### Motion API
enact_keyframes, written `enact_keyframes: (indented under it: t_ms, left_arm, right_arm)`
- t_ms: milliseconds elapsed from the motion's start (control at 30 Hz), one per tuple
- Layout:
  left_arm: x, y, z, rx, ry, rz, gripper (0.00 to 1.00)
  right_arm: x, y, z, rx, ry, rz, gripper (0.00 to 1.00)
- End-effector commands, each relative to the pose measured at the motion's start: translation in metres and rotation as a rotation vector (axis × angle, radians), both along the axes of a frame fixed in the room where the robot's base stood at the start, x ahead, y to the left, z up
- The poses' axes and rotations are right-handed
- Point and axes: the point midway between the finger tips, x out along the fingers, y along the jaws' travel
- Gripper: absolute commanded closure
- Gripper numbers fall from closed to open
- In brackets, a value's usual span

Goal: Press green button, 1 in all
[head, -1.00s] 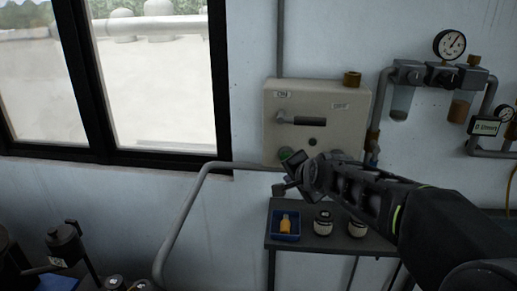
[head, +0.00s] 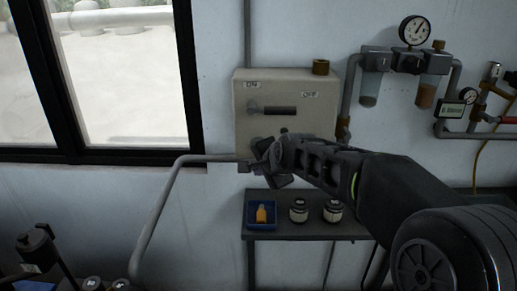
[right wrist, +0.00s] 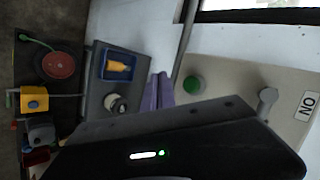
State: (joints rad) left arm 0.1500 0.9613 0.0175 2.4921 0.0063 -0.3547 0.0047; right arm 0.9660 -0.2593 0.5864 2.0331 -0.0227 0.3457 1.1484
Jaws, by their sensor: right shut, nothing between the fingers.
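The green button (right wrist: 194,85) shows in the right wrist view on the pale face of a control box. In the head view my right gripper hides its place on the box (head: 245,118). My right gripper (head: 250,168) is shut and empty in front of the box's lower left part. Its closed fingers also show in the right wrist view (right wrist: 158,92), to the left of the green button with a gap in the picture. I cannot tell the depth between them. My left gripper is not in view.
The box also carries a lever handle (head: 272,110) and ON and OFF labels. Below it, a small shelf (head: 290,236) holds a blue tray (head: 250,221) with a yellow item and two jars.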

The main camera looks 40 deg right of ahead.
Motion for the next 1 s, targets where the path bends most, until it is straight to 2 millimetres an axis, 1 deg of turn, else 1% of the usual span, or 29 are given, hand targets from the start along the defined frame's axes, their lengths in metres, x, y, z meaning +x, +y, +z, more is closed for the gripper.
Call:
enact_keyframes:
  t_ms: [167, 300, 400, 500, 700, 1000]
  left_arm:
    - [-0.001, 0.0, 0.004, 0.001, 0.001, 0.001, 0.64]
    - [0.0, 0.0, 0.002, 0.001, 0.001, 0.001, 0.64]
    - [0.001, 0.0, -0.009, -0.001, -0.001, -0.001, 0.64]
    - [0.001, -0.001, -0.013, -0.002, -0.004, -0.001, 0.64]
    - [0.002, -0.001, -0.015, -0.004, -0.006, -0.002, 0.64]
    - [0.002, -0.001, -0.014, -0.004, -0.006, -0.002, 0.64]
  right_arm:
    - [0.018, -0.015, 0.0, 0.003, 0.001, -0.002, 1.0]
    - [0.033, -0.026, -0.002, 0.003, 0.001, -0.002, 1.0]
    - [0.043, -0.032, -0.005, 0.001, 0.0, 0.004, 1.0]
    - [0.05, -0.037, -0.003, 0.001, -0.001, 0.003, 1.0]
    - [0.055, -0.042, -0.001, 0.001, 0.0, 0.0, 1.0]
    - [0.055, -0.042, 0.0, 0.0, 0.0, 0.0, 1.0]
